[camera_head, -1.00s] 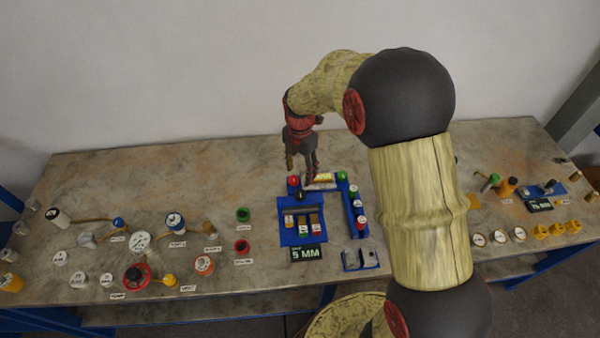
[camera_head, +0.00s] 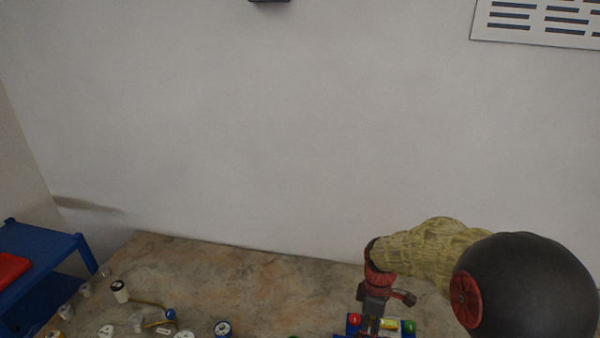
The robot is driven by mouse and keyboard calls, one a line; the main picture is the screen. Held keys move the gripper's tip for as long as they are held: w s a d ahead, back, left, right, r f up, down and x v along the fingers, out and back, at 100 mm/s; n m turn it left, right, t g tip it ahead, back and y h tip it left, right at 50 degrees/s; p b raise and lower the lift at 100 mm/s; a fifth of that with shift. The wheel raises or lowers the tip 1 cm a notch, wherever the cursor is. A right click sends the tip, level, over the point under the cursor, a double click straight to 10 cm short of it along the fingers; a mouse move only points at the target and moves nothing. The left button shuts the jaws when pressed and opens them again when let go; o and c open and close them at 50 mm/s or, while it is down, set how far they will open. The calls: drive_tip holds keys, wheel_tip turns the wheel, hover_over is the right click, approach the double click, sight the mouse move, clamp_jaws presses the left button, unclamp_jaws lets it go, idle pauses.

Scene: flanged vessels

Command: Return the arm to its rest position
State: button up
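My gripper (camera_head: 370,326) points down at the lower right of the head view, above the blue rack (camera_head: 352,328) on the table. Its lower part is cut off by the bottom edge of the picture, so its fingertips do not show clearly. My arm, with yellowish links and a large black joint, reaches in from the right. A red knob (camera_head: 354,319) and a green knob (camera_head: 409,326) show on either side of the gripper, with a yellow-and-white piece (camera_head: 390,324) between them.
The stone-topped table (camera_head: 235,275) has a clear back part. White caps and a blue-topped fitting (camera_head: 171,314) stand at its left. A blue shelf (camera_head: 50,245) with a red item (camera_head: 12,268) is at far left.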

drive_tip(key=s+r+m+t+b, duration=0.6)
drive_tip(key=s+r+m, duration=0.7)
drive_tip(key=s, duration=0.8)
drive_tip(key=shift+r+m+t+b, duration=0.3)
drive_tip(key=shift+r+b, duration=0.25)
drive_tip(key=shift+r, duration=1)
